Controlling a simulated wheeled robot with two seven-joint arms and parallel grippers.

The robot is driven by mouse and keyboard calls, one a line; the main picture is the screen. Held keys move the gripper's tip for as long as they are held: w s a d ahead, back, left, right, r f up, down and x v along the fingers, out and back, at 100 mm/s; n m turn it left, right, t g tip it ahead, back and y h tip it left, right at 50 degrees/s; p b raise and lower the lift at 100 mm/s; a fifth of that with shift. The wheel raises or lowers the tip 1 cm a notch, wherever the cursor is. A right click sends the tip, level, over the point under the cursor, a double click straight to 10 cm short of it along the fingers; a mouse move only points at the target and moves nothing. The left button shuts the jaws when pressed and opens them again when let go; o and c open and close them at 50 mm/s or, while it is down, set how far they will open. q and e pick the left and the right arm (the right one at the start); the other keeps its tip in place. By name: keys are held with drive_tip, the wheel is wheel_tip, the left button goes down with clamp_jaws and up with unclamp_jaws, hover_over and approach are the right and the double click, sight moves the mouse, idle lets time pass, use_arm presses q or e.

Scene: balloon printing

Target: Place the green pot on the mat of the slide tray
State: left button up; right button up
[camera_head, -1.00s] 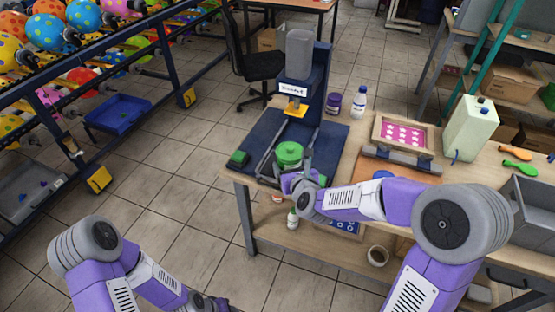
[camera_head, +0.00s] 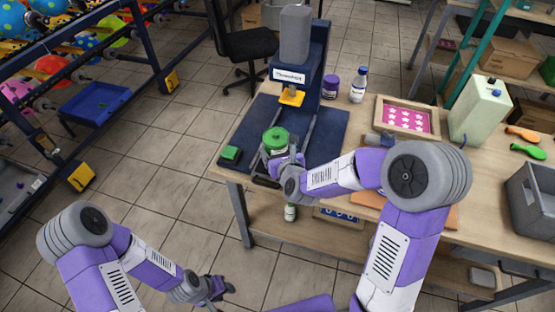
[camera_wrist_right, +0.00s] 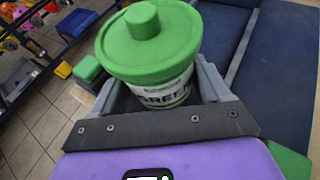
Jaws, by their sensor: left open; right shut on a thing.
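The green pot (camera_head: 275,139) has a green lid with a knob and a white label. My right gripper (camera_head: 281,162) is shut on it above the front of the blue printing machine's base. The pot fills the upper middle of the right wrist view (camera_wrist_right: 152,50), upright between the fingers. The slide tray's rails (camera_head: 306,140) run along the base beside the pot. A flat green patch (camera_wrist_right: 289,160), maybe the mat, shows at the lower right of the wrist view. I cannot tell whether the pot touches anything below. My left gripper (camera_head: 220,289) is open and empty, low over the floor.
The printing machine's head (camera_head: 291,75) stands behind the pot. A purple jar (camera_head: 331,86), a white bottle (camera_head: 358,86) and a framed star screen (camera_head: 407,118) are to the right on the table.

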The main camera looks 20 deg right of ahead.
wheel_tip(320, 180, down, 3)
drive_tip(key=shift+f+b, duration=0.1)
drive_tip(key=shift+b, duration=0.35)
drive_tip(key=o, duration=1.2)
drive_tip(key=shift+c, duration=0.2)
